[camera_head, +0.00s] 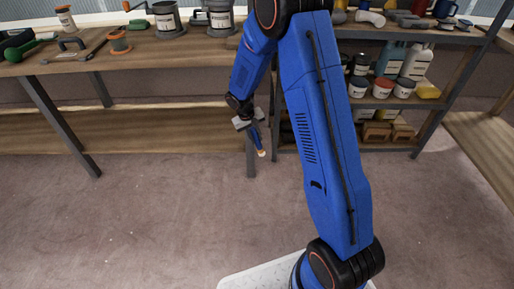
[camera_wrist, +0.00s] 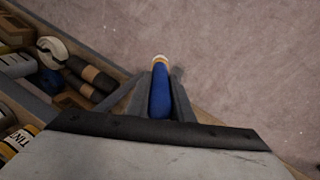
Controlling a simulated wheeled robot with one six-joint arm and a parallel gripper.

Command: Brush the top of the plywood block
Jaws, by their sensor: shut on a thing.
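My gripper (camera_head: 251,122) hangs in front of the workbench, pointing down over open floor. It is shut on a brush with a blue handle (camera_head: 257,138) and a pale tip that points downward. In the wrist view, the blue handle of the brush (camera_wrist: 160,95) sits between the two dark fingers of my gripper (camera_wrist: 161,86), with its pale end beyond them. I cannot make out the plywood block for certain in either view. Brown blocks or boxes (camera_head: 377,131) lie on the low shelf at the right, but I cannot tell what they are.
A long wooden workbench (camera_head: 150,62) holds tins, tools and an orange-topped item along the back left. A shelf unit (camera_head: 440,103) with bottles and tubs stands at the right. Another wooden surface (camera_head: 488,150) is at the far right. The carpeted floor (camera_head: 150,225) is clear.

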